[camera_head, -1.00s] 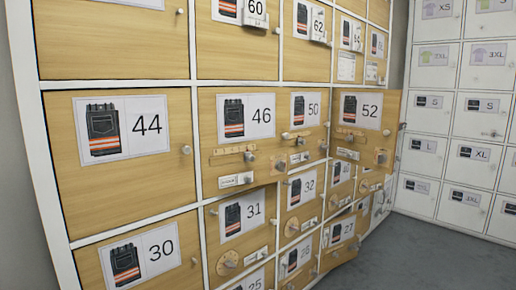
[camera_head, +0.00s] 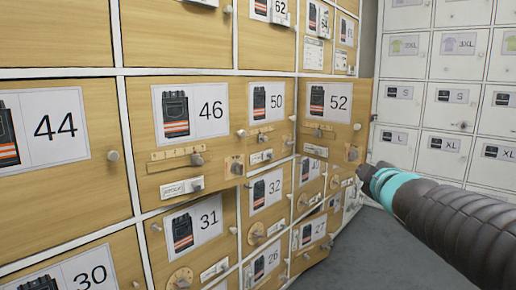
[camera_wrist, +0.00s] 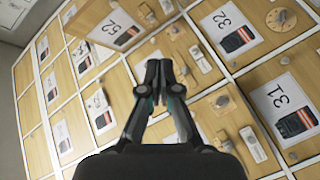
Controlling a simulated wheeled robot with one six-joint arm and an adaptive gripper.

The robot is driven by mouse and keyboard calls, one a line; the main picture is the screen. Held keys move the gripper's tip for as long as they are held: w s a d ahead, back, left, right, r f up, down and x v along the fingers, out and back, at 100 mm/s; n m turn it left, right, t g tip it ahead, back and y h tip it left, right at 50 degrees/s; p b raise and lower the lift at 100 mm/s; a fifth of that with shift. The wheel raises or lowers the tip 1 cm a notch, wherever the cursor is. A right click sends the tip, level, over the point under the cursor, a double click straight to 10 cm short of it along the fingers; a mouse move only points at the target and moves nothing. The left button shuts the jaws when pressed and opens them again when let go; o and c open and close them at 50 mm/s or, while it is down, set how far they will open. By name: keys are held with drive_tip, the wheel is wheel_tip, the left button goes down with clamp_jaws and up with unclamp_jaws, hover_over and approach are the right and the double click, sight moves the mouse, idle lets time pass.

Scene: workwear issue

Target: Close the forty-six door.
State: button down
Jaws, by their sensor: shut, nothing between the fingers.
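The forty-six door (camera_head: 222,152) is a wooden locker door with a trousers label, a sliding bolt, a knob and a small plate. It seems slightly ajar, with a dark gap along its lower edge. In the wrist view my gripper (camera_wrist: 158,66) has its two fingertips together and holds nothing. It points at the locker front, near the fifty-two and thirty-two labels, and covers much of the middle. I cannot make out the forty-six label there. In the head view my arm comes in from the right; the fingers are not clear.
The fifty-two door (camera_head: 310,141) stands swung out to the right of the fifty door (camera_head: 281,135). The twenty-seven door (camera_head: 310,258) also seems ajar. White lockers (camera_head: 455,100) stand at the right. Grey floor (camera_head: 365,255) is clear at lower right.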

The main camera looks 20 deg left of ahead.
drive_tip(key=w+a+r+n+g+y, duration=0.1)
drive_tip(key=w+a+n+y, duration=0.15)
drive_tip(key=a+n, duration=0.2)
drive_tip(key=w+a+r+n+y, duration=0.1)
drive_tip(key=a+n+y, duration=0.25)
drive_tip(key=a, duration=0.25)
drive_tip(key=n+g+y, duration=0.5)
drive_tip(key=n, duration=0.2)
approach(241, 144)
drive_tip(key=x, duration=0.7)
drive_tip(key=shift+w, duration=0.1)
drive_tip(key=shift+p, duration=0.3)
